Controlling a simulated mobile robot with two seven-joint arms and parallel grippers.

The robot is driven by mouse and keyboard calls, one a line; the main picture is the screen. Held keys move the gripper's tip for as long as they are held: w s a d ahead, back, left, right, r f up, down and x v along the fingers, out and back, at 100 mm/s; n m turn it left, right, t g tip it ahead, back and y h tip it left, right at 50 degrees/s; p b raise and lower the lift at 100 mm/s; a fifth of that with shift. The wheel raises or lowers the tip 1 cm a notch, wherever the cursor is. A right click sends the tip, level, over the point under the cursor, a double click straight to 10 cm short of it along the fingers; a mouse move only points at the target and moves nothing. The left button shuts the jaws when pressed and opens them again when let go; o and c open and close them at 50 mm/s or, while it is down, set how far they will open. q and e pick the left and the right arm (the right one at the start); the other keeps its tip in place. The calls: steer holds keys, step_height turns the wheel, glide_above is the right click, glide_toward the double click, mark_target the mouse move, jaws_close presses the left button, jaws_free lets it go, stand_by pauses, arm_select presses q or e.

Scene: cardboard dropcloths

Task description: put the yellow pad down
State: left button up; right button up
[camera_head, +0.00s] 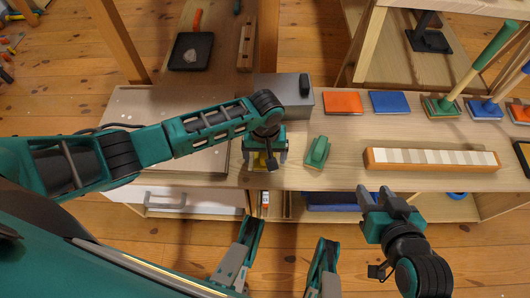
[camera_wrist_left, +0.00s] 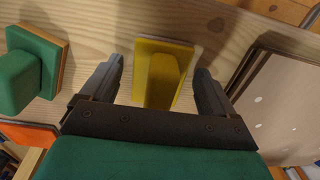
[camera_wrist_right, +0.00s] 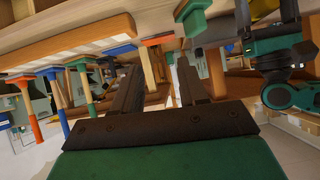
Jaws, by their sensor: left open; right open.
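The yellow pad (camera_wrist_left: 160,75), a flat plate with a raised yellow grip block, lies on the wooden bench top in the left wrist view. My left gripper (camera_wrist_left: 158,85) is open, with its fingers on either side of the pad and visible gaps to the grip block. In the head view, my left gripper (camera_head: 265,155) points down at the bench and mostly hides the yellow pad (camera_head: 260,161). My right gripper (camera_head: 388,196) is open and empty in front of the bench's front edge. It also shows empty in the right wrist view (camera_wrist_right: 155,85).
A green pad (camera_head: 317,152) sits right of my left gripper. An orange pad (camera_head: 342,103), a blue pad (camera_head: 390,102) and a grey box (camera_head: 290,92) lie behind. A striped block (camera_head: 432,160) and handled tools (camera_head: 442,106) are to the right. A board (camera_head: 190,155) lies left.

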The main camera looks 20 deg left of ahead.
arm_select(q)
step_height(320, 180, up, 12)
steer(key=p, duration=0.5)
steer(key=shift+s+d, duration=0.1)
steer(key=shift+d, duration=0.1)
steer(key=s+d+f+m+t+h, duration=0.2)
steer(key=s+d+m+t+h, duration=0.15)
steer(key=d+t+h, duration=0.2)
steer(key=s+a+r+m+t+y, duration=0.2)
steer(key=s+a+r+t, duration=0.2)
steer(key=a, duration=0.4)
steer(key=shift+s+a+r+t, duration=0.3)
steer(key=shift+s+a+t, duration=0.05)
steer(key=shift+s+t, duration=0.3)
arm_select(e)
steer(key=r, duration=0.2)
steer(key=d+r, duration=0.1)
steer(key=shift+s+r+h, duration=0.15)
steer(key=shift+s+h, duration=0.1)
steer(key=shift+h, duration=0.05)
arm_select(q)
steer(key=shift+m+y, duration=0.25)
